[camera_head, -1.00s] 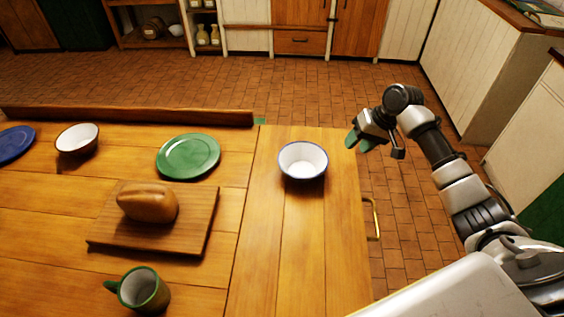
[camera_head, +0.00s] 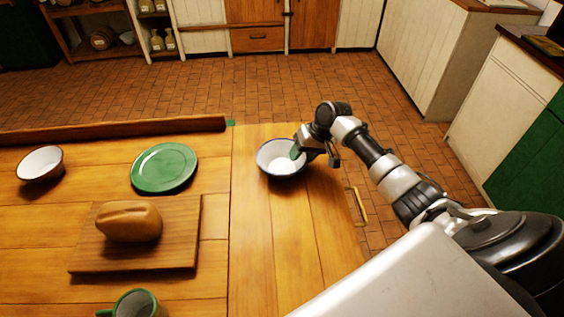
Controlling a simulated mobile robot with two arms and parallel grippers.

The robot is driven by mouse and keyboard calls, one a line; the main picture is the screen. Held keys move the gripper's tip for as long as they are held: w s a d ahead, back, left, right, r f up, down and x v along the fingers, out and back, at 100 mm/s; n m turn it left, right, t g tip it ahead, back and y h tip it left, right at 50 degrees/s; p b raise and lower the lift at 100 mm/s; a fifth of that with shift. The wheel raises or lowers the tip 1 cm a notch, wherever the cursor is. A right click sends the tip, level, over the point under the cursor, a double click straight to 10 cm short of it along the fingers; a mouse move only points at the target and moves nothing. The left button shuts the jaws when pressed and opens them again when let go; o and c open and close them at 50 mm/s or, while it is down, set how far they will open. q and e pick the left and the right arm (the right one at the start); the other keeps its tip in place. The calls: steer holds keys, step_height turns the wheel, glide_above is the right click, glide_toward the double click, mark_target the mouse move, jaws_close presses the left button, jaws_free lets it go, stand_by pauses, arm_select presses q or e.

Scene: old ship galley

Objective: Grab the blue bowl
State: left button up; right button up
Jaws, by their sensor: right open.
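The bowl (camera_head: 272,168), white inside with a blue rim, stands upright on the right part of the wooden table. My right gripper (camera_head: 302,155) is open at the bowl's right side. One green fingertip shows over the inside of the bowl near its right rim. The other finger is partly hidden, and I cannot tell whether either finger touches the rim. My left gripper is out of view.
On the wooden table (camera_head: 255,270) are a green plate (camera_head: 163,167), a bread loaf on a cutting board (camera_head: 185,245), a green mug (camera_head: 136,304) and a dark-rimmed white bowl (camera_head: 40,163). A raised ledge (camera_head: 110,131) runs along the far edge. The table around the bowl's front is clear.

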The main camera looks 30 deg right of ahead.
steer(key=shift+x, duration=0.95)
steer(key=shift+c, duration=0.4)
jaws_close()
steer(key=shift+r, duration=0.1)
steer(key=shift+r, duration=0.1)
